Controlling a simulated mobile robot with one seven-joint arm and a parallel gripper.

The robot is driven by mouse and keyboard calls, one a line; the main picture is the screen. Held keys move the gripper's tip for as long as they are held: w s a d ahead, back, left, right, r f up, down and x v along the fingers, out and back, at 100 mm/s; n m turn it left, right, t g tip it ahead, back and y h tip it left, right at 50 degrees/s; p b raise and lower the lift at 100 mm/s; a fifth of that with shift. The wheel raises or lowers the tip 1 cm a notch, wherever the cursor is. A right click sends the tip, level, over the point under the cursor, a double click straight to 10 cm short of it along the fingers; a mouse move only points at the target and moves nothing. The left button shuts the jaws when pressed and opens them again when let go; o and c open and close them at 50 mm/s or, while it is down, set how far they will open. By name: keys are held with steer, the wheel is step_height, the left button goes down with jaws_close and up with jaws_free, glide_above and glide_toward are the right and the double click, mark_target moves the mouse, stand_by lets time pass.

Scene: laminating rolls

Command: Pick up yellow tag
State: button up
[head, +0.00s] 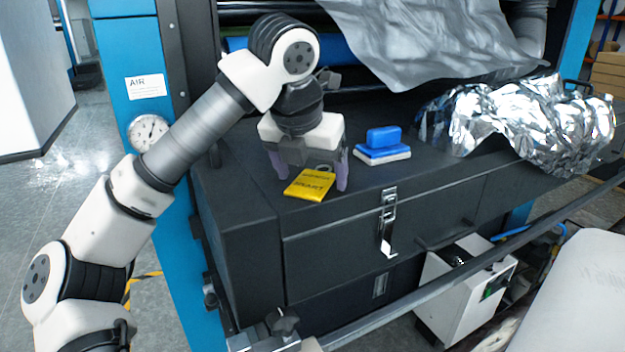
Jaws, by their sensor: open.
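The yellow tag (309,185) with dark print lies on the black cabinet top near its front edge. A pale loop or ring shows at its upper right end. My gripper (311,184) points down over the tag from above and behind. Its two purple-tipped fingers are apart, one at the tag's left and one at its right. Nothing is seen lifted in it. I cannot tell how far the fingertips are from the cabinet top or whether they touch the tag.
A blue block on a blue-and-white pad (383,155) sits right of my gripper. Crumpled silver foil (530,120) covers the right side of the top. A grey sheet (420,40) hangs above. A metal latch (388,222) is on the cabinet front (340,245). A blue post with a gauge (148,132) stands left.

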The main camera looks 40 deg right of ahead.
mark_target(310, 185)
steer(key=shift+f, duration=0.1)
steer(key=c, duration=1.1)
steer(key=shift+c, duration=0.2)
steer(key=shift+r, duration=0.2)
step_height(310, 185, up, 10)
steer(key=b, duration=0.2)
